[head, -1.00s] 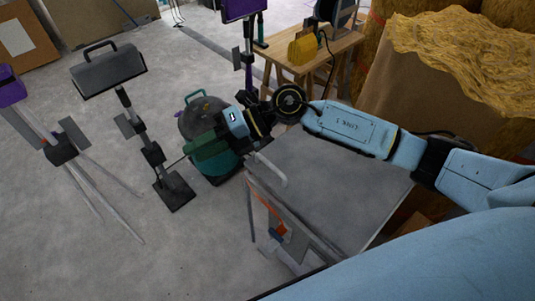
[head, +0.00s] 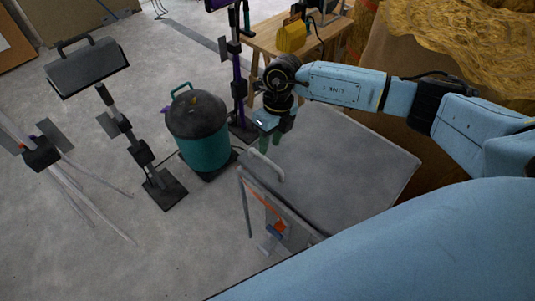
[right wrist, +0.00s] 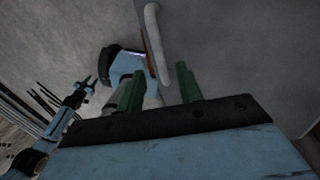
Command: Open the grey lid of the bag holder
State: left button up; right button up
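The bag holder's grey lid (head: 345,165) lies flat and closed on top of the box in the head view. A pale bar handle (head: 267,167) stands at its left edge. My right gripper (head: 269,143) points down just behind the handle, its green fingers close to it. In the right wrist view the fingers (right wrist: 160,88) are apart with nothing held, and the handle (right wrist: 153,40) shows ahead between them; I see no grip on it. My left gripper is not in the head view; a small blue arm end at the left of the right wrist view is probably mine, too small to read.
A green and black vacuum (head: 202,135) stands left of the holder. Lamp stands (head: 140,150) are further left. A wooden table (head: 300,45) with tools is behind, and yellow insulation rolls (head: 460,45) are at the back right.

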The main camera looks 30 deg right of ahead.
aim_at(267, 159)
jog(key=f, duration=0.2)
jog(key=a+f, duration=0.1)
jog(key=f, duration=0.2)
jog(key=shift+s, duration=0.2)
grip_shut()
